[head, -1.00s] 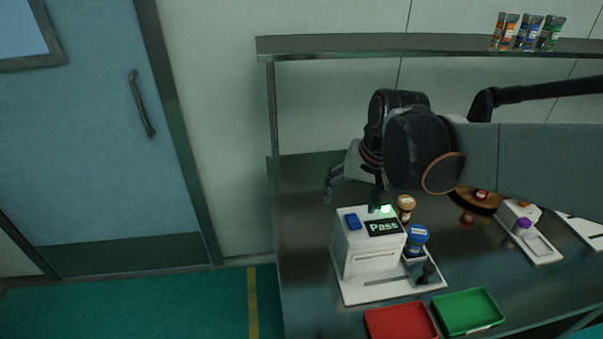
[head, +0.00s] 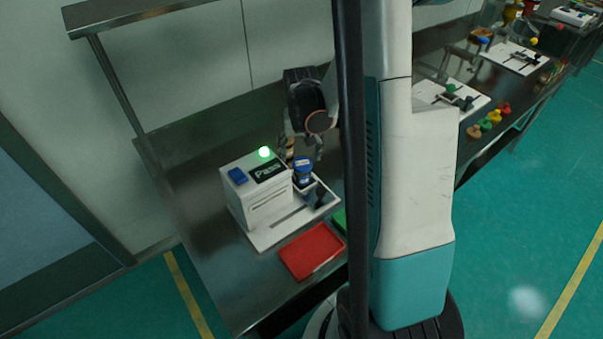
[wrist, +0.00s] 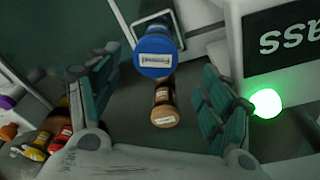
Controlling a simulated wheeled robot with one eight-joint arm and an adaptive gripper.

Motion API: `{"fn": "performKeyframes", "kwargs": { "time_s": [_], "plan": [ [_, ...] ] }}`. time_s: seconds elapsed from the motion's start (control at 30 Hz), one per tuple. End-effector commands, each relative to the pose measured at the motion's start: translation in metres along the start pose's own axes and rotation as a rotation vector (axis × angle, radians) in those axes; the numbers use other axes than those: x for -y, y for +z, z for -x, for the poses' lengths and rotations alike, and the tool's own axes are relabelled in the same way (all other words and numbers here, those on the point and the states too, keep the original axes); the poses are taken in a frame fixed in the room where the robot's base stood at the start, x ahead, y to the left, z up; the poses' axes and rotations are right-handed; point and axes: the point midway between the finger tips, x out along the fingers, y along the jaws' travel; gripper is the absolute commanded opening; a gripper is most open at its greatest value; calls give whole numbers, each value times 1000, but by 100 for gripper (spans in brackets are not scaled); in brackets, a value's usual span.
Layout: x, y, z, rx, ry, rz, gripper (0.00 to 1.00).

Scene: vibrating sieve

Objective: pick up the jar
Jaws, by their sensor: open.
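Two jars stand beside the white machine. The blue-lidded jar (head: 303,172) is at its right side; it also shows at the top of the wrist view (wrist: 155,55). The brown-lidded jar (wrist: 164,106) is just beyond it and mostly hidden by my gripper in the head view. My gripper (head: 303,152) is open above the jars. In the wrist view its dark green fingers stand left and right, with the brown-lidded jar between them and apart from both. The task does not say which jar is meant.
The white machine (head: 258,192) shows "Pass" with a lit green lamp (head: 264,152), close to my right finger in the wrist view. A red tray (head: 311,250) lies in front; a green tray (head: 339,219) is mostly hidden by my column. Small coloured items lie left in the wrist view.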

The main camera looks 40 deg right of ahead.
Motion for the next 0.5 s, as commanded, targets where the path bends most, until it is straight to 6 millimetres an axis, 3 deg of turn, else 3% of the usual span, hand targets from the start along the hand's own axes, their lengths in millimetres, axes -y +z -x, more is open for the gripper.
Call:
{"fn": "performKeyframes", "kwargs": {
  "time_s": [0.13,0.5],
  "plan": [
    [0,0,-26,0,0,0,72],
    [-2,0,-50,-1,-1,0,72]
  ]
}}
